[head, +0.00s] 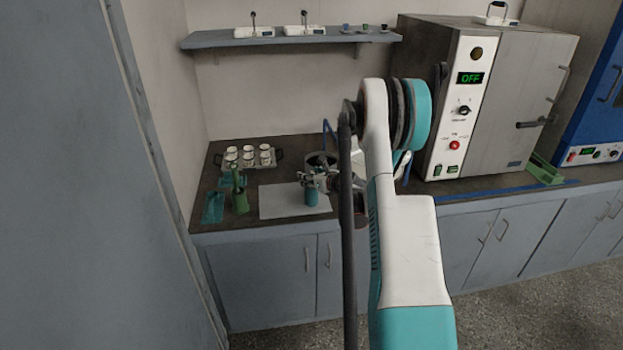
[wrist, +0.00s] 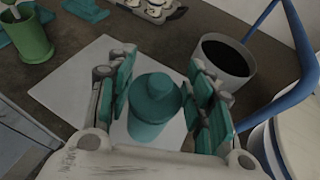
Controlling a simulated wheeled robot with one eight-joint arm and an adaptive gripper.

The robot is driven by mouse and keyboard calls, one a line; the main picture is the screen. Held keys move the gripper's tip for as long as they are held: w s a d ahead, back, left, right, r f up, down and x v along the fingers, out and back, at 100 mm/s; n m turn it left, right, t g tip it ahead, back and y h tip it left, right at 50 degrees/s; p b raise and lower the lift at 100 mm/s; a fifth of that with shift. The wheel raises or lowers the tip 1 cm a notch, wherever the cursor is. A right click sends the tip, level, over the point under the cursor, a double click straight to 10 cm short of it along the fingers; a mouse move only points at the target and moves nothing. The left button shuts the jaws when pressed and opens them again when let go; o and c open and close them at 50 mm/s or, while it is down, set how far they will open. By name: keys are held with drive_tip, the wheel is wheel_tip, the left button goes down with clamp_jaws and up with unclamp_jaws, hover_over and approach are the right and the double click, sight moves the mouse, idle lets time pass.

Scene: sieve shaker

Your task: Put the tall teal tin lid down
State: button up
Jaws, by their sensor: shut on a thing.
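The tall teal tin (head: 312,198) stands upright on a white sheet (head: 280,203) on the dark bench, and its body shows in the wrist view (wrist: 148,128). The teal lid (wrist: 154,92), a round cap with a knob on top, is at the tin's upper end between my fingers. My gripper (wrist: 160,98) is shut on the lid, with teal finger pads on both sides of it. I cannot tell whether the lid rests on the tin or hangs just above it. In the head view my gripper (head: 318,181) hides the tin's top.
A green pot (wrist: 33,40) holding a tool stands left of the sheet. A grey, dark-filled vessel (wrist: 228,66) and a blue bent tube (wrist: 300,50) are close on the right. A tray of white cups (head: 249,166) is behind. The sheet's left part is clear.

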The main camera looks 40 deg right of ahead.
drive_tip(key=shift+f+b, duration=0.35)
drive_tip(key=shift+b, duration=0.1)
drive_tip(key=shift+f, duration=0.2)
drive_tip(key=o, duration=0.9)
drive_tip(key=shift+r, duration=0.1)
drive_tip(key=shift+r+p, duration=0.5)
drive_tip(key=shift+r, duration=0.1)
drive_tip(key=p+v, duration=0.2)
drive_tip(key=v, duration=1)
